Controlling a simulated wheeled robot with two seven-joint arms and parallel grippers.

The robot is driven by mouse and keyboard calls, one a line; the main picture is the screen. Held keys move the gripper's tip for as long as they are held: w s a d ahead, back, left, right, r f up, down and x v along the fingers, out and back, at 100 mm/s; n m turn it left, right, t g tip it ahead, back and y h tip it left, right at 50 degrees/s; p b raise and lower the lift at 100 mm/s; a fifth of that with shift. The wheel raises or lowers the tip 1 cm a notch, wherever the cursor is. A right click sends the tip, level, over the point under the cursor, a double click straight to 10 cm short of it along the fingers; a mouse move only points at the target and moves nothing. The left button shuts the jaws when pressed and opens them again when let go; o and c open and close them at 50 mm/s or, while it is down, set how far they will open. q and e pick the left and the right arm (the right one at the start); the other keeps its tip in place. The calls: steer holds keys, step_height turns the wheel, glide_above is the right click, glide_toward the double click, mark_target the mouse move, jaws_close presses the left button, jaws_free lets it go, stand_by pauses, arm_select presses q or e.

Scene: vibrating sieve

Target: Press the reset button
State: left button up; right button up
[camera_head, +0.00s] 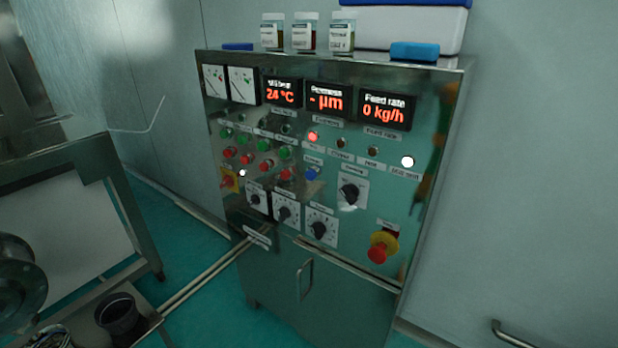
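The control panel (370,255) is the steel front of a standing cabinet in the middle of the view. A blue button (312,174) sits near the panel's middle, under a small label too blurred to read for sure. It is the only blue button I see. Green buttons (285,152) and red buttons (286,174) stand in rows to its left. A red emergency stop (378,252) on a yellow base is at the lower right. Neither of my grippers is in view, and nothing covers the blue button.
Displays read 24 °C, - µm and 0 kg/h (384,110). A red lamp (312,136) and a white lamp (407,161) are lit. Black rotary knobs (321,229) sit below the buttons. Jars (342,33) stand on top.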

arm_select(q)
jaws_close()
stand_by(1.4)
